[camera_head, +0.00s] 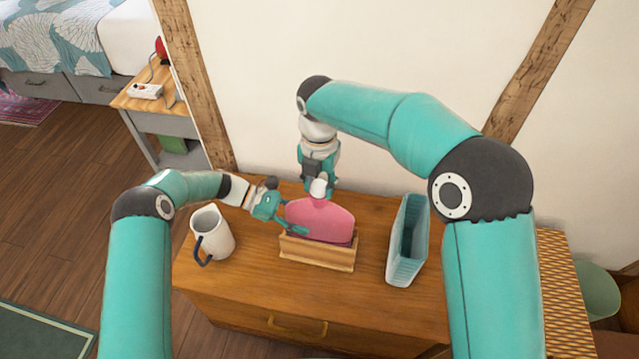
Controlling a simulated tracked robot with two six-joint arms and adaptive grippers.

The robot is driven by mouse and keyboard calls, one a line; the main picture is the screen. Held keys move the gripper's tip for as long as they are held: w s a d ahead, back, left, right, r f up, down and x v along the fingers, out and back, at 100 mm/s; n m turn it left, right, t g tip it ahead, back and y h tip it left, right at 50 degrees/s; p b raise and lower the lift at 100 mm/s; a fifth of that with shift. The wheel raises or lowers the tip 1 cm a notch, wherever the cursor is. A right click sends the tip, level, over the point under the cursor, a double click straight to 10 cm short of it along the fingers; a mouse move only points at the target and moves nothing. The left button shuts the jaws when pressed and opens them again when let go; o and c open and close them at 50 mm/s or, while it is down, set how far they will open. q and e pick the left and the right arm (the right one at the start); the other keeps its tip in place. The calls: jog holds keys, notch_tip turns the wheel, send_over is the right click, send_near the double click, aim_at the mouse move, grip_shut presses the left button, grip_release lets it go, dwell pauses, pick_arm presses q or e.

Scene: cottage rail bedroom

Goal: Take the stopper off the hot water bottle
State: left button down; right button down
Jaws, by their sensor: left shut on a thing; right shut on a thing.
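The pink hot water bottle (322,219) stands upright in a wooden holder (318,253) on the dresser top. Its white stopper (318,188) shows at the top of its neck. My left gripper (294,222) comes in from the left and is shut on the bottle's left side. My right gripper (318,184) reaches down from above and behind and is shut on the stopper. The stopper looks to be at the bottle's neck; I cannot tell whether it is still seated. The fingertips of both grippers are partly hidden.
A white jug (213,235) with a dark handle stands left of the holder on the wooden dresser (262,295). A teal ribbed basket (408,243) stands to the right. A wall (370,50) rises behind. A nightstand (150,105) is at the far left.

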jog(key=n, duration=0.7)
jog(key=c, duration=0.7)
grip_release()
jog(key=shift+r, duration=0.15)
